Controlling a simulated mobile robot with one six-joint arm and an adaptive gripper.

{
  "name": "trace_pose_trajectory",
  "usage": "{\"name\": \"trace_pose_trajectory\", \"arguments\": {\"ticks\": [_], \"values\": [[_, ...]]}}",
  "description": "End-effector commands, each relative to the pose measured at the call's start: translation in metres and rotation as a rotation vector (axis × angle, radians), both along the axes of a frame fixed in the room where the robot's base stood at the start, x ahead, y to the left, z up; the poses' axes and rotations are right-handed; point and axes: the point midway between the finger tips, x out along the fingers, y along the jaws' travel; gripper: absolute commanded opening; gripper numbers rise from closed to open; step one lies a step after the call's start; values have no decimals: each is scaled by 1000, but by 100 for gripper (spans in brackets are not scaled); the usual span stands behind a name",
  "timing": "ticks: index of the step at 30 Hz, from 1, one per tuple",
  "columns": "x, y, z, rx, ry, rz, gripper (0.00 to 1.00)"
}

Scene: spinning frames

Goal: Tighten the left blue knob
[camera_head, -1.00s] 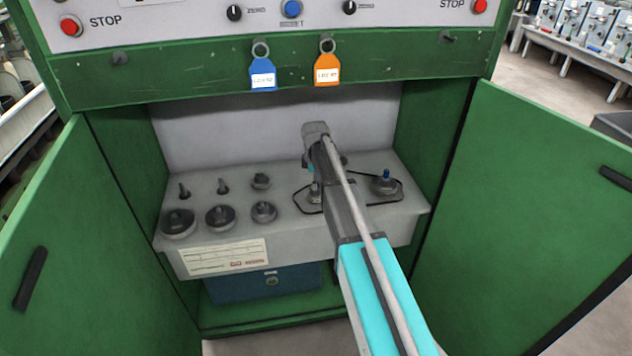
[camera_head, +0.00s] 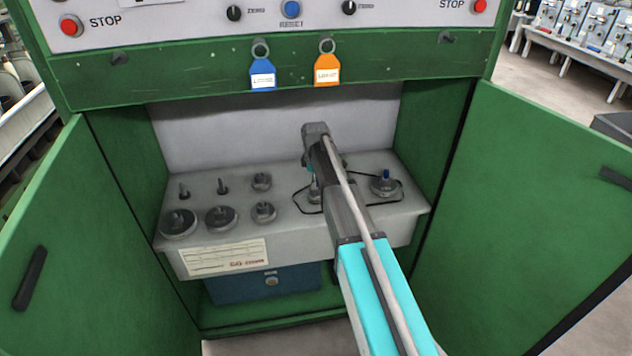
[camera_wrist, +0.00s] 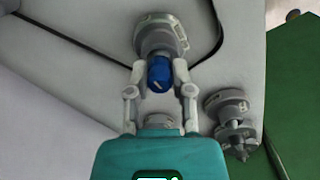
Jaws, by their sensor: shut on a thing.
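In the wrist view my gripper (camera_wrist: 159,76) has a finger on each side of a blue knob (camera_wrist: 160,70) and is shut on it. The knob sits on a round grey fitting (camera_wrist: 158,35) on the pale grey bench. In the head view my arm hides this knob and my fingertips; part of a grey fitting (camera_head: 315,190) shows beside the arm, at the left of the pair. The right blue knob (camera_head: 385,175) stands upright on its own grey base, apart from my gripper.
Several grey weights (camera_head: 178,222) stand on the bench (camera_head: 290,237) to the left. A black cable loops around the two fittings. Open green doors (camera_head: 540,200) flank the cabinet. Blue (camera_head: 262,72) and orange (camera_head: 327,68) tags hang above. A blue box (camera_head: 235,287) is below.

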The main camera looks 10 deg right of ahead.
Motion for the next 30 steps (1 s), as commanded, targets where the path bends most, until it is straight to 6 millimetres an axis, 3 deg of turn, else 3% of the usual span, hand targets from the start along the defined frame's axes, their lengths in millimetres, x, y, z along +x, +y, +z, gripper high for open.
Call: {"name": "trace_pose_trajectory", "arguments": {"ticks": [30], "values": [[1,0,0,1,-1,-947,0]]}}
